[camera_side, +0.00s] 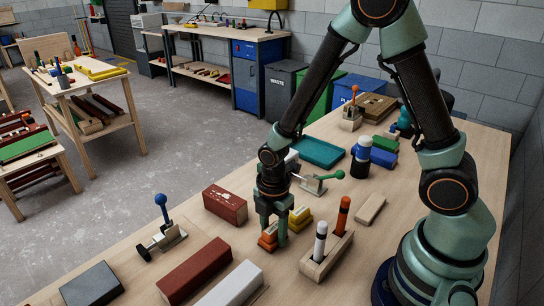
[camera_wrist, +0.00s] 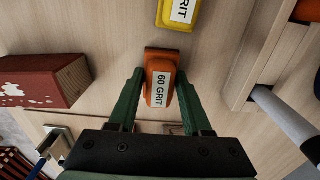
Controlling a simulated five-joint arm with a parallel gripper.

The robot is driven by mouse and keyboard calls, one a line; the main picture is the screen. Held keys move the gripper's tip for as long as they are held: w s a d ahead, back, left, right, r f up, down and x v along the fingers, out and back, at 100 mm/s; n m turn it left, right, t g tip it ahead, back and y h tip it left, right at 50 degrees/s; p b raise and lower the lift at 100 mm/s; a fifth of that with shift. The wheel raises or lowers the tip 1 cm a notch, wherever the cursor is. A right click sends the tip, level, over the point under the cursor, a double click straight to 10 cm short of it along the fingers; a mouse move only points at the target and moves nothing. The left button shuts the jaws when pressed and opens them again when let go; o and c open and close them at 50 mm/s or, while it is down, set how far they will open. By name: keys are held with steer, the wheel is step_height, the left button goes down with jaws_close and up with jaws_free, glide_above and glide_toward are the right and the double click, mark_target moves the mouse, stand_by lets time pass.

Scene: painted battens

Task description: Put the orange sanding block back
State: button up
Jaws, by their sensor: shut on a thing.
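The orange sanding block (camera_side: 267,241) has a white label that reads "60 GRIT" in the wrist view (camera_wrist: 155,65). My gripper (camera_side: 275,238) points down and is shut on it, with one green finger on each side. The fingers cover part of the block in the side view. The block is at or just above the bench top; I cannot tell whether it touches. A yellow sanding block (camera_side: 299,217) with a "GRIT" label lies just beyond it and also shows in the wrist view (camera_wrist: 178,14).
A dark red batten (camera_side: 225,204) stands left of my gripper. A wooden holder (camera_side: 326,262) with orange and white markers stands to the right. A clamp with a blue knob (camera_side: 161,236), a red batten (camera_side: 196,270) and a white batten (camera_side: 233,286) lie nearer the front.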

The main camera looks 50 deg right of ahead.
steer(key=shift+f, duration=0.1)
steer(key=o, duration=1.2)
step_height(320, 180, up, 12)
step_height(320, 180, up, 7)
steer(key=m+t, duration=0.2)
steer(key=m, duration=0.5)
glide_above(273, 228)
steer(key=d, duration=0.3)
steer(key=shift+s+d+r+m+t, duration=0.55)
steer(key=shift+r+m, duration=0.4)
steer(key=shift+m, duration=0.9)
steer(key=shift+s+d+r+m+t, duration=0.35)
steer(key=shift+s+r+m+t, duration=0.45)
steer(key=shift+m, duration=1)
steer(key=shift+s+d+r+m+t, duration=0.45)
steer(key=shift+r+m, duration=0.6)
steer(key=shift+m, duration=0.8)
